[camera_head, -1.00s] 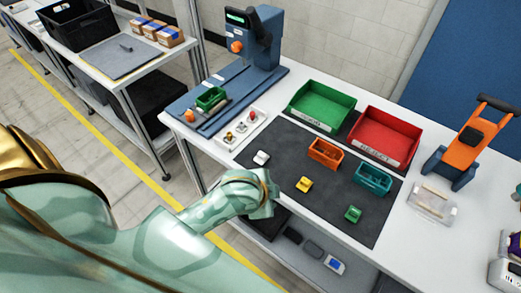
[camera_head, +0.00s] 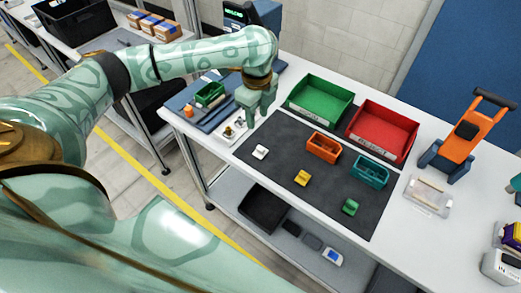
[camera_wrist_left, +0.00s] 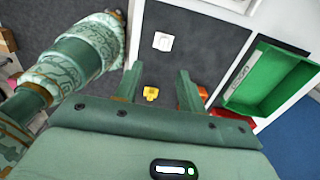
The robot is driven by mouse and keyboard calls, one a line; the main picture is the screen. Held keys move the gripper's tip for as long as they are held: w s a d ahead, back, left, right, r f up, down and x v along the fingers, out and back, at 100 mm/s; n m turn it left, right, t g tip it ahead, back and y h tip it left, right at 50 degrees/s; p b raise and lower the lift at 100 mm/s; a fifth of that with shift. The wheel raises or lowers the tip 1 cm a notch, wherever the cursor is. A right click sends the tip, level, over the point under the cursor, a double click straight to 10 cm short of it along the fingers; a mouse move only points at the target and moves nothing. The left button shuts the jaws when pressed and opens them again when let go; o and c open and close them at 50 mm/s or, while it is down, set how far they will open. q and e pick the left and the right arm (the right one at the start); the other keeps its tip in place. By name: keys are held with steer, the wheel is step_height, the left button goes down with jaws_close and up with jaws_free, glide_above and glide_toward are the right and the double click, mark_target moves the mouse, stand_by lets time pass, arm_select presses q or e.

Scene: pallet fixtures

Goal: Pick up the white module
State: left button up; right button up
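The white module (camera_head: 260,152) is a small block on the dark mat, near the mat's left corner in the head view. It also shows in the left wrist view (camera_wrist_left: 163,41), beyond the fingertips and fully visible. My left gripper (camera_head: 256,111) points down over the table, behind the module and close to the small white tray. In the left wrist view its two fingers (camera_wrist_left: 159,74) are apart with nothing held between them. My right gripper does not show.
The dark mat (camera_head: 290,190) also holds a yellow module (camera_head: 302,178), a green module (camera_head: 350,207), an orange bin (camera_head: 323,146) and a teal bin (camera_head: 370,172). Green (camera_head: 318,102) and red (camera_head: 382,133) trays stand behind. The white tray (camera_head: 226,131) holds small parts.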

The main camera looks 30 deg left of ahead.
arm_select(q)
steer(key=b, duration=0.3)
glide_above(261, 148)
steer(key=f, duration=0.9)
steer(key=shift+s+a, duration=0.2)
steer(key=shift+s, duration=0.15)
steer(key=f, duration=0.1)
steer(key=f+b, duration=0.1)
steer(key=f, duration=0.1)
steer(key=f+b, duration=0.1)
steer(key=f, duration=0.1)
steer(key=shift+w+d+f, duration=0.15)
steer(key=shift+w+f, duration=0.1)
steer(key=shift+w, duration=0.1)
steer(key=shift+r, duration=0.1)
jaws_close()
